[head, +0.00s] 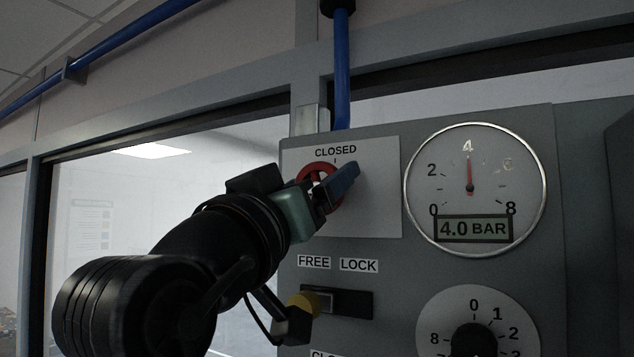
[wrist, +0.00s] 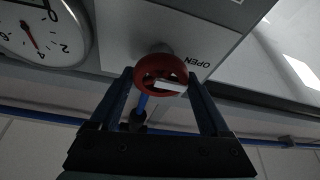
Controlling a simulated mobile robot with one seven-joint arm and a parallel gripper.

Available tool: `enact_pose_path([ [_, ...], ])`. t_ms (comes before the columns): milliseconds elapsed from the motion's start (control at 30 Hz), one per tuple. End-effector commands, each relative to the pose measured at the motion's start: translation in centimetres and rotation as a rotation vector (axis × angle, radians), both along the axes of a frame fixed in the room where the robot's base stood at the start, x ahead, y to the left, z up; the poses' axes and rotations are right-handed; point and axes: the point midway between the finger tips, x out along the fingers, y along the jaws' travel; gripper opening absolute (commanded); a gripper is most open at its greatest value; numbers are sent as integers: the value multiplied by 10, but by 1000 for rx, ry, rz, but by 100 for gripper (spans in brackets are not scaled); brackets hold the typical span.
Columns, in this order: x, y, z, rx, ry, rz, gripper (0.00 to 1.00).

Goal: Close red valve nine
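The red valve wheel (head: 306,174) is on a pale plate at the panel's upper left, under a CLOSED label (head: 335,152). My gripper partly covers it. In the wrist view, the red wheel (wrist: 146,70) sits between the two blue fingers of my gripper (wrist: 160,79), with a white bar across its lower part. The fingers are apart, one on each side of the rim; I cannot tell whether they touch it. An OPEN label (wrist: 193,61) shows upside down beside the wheel. No number nine is readable.
A round gauge (head: 476,188) right of the wheel reads 4.0 BAR. Below the wheel is a FREE/LOCK slider (head: 345,302) with a yellow knob (head: 303,304), close to my arm. A numbered dial (head: 474,335) is lower right. A blue pipe (head: 342,85) runs above the panel.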

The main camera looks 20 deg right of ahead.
Motion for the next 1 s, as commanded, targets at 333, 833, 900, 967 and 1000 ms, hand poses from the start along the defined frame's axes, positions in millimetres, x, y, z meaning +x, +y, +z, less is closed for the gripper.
enact_pose_path([
  [333, 0, -1, -1, 2, 2, -2, 20],
  [833, 1, -1, -5, 102, -125, -1, 20],
  [900, 0, -2, -5, 136, -170, -1, 20],
  [967, 0, -2, -5, 169, -210, -2, 20],
  [1000, 0, -2, -5, 192, -240, -1, 20],
])
